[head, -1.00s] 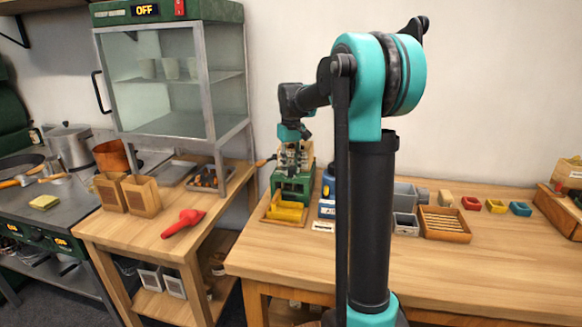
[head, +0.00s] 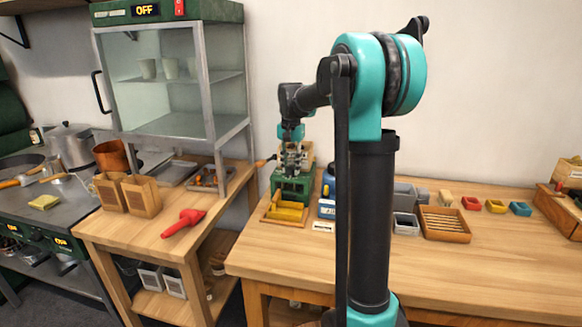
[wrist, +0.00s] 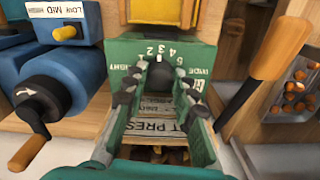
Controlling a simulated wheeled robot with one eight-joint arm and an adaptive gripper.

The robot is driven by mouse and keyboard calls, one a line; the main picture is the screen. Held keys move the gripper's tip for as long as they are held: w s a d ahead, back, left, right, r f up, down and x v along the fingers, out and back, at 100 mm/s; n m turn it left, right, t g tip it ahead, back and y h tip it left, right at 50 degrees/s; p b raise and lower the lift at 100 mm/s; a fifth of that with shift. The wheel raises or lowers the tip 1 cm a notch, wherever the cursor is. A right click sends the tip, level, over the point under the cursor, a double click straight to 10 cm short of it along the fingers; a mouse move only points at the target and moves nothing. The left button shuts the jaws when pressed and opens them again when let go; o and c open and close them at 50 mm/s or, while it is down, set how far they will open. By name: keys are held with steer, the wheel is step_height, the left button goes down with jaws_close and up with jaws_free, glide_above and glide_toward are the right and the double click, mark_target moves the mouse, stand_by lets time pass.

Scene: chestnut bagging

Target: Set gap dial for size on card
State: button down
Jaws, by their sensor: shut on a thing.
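The gap dial (wrist: 158,76) is a dark round knob on the front of the green press (wrist: 120,52), which also shows in the head view (head: 292,187). White numerals arc around it, and a white mark sits at its top edge, close to the middle numerals. My gripper (wrist: 160,88) is shut on the dial, with dark finger pads at either side of it. The pads partly hide the side lettering. In the head view my gripper (head: 291,155) is small at the press. A pale printed plate (wrist: 158,122) reading "PRESS" lies below the dial. I cannot identify the size card with certainty.
A blue device (wrist: 60,85) with a crank stands left of the press. A wooden-handled lever (wrist: 262,70) rises at the right. In the head view, a yellow block (head: 287,212) sits in a tray before the press. The bench front (head: 400,275) is clear.

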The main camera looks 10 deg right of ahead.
mark_target(291, 168)
steer(key=shift+m, duration=0.6)
steer(key=c, duration=1.5)
jaws_free()
step_height(291, 168, up, 12)
